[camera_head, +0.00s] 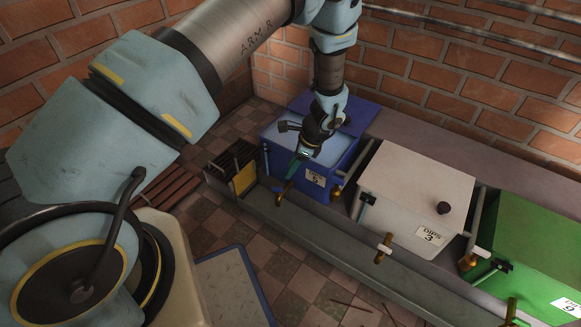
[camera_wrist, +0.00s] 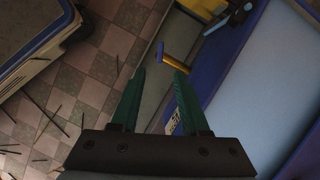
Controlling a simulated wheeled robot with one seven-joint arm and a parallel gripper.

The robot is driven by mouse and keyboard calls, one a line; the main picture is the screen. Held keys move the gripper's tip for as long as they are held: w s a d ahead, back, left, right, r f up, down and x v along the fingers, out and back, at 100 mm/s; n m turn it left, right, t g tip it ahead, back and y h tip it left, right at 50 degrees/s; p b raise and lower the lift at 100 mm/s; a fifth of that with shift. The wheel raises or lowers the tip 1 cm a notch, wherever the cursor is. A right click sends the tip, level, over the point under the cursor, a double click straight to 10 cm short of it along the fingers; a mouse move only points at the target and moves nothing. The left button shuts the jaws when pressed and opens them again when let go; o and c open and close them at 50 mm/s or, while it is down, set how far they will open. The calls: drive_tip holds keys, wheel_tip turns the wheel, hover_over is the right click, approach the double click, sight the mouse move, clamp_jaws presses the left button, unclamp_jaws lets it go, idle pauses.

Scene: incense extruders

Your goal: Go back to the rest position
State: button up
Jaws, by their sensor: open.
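My gripper (camera_head: 291,172) is in front of the blue box (camera_head: 345,157), pointing down and toward the lower left. In the wrist view its two green fingers (camera_wrist: 160,72) stand apart with no object held between them. A brass tap with a blue handle (camera_wrist: 178,62) shows just beyond the fingertips, and it also shows below my gripper in the head view (camera_head: 285,190). I cannot tell whether the fingers touch the tap. The blue box looks open, with a pale blue surface inside, and a white label on its front.
A white box (camera_head: 400,182) with a black knob and a green box (camera_head: 535,235) stand to the right, with taps in front. A grey trough (camera_head: 330,238) runs below them. A blue-edged mat or platform (camera_head: 232,285) and thin sticks (camera_head: 350,304) lie on the tiled floor.

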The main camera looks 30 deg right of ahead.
drive_tip(key=w+a+r+n+g+h, duration=0.1)
drive_tip(key=w+a+r+n, duration=0.2)
drive_tip(key=a+r+n, duration=0.45)
drive_tip(key=w+a+r+n+g+h, duration=0.1)
drive_tip(key=w+a+r+n, duration=0.35)
drive_tip(key=a+r, duration=0.6)
drive_tip(key=s+a+r+n+h, duration=0.1)
drive_tip(key=s+a+r+n, duration=0.3)
drive_tip(key=a+r+n, duration=0.3)
drive_tip(key=s+a+r+n+h, duration=0.1)
drive_tip(key=s+a+r+n, duration=0.35)
drive_tip(key=a, duration=0.45)
wheel_tip(320, 180, up, 33)
drive_tip(key=p, duration=3.2)
drive_tip(key=shift+w+a+r+n+t+p, duration=0.15)
drive_tip(key=shift+w+r+n+t+p, duration=0.05)
drive_tip(key=shift+n+t+p, duration=0.2)
drive_tip(key=shift+f, duration=0.1)
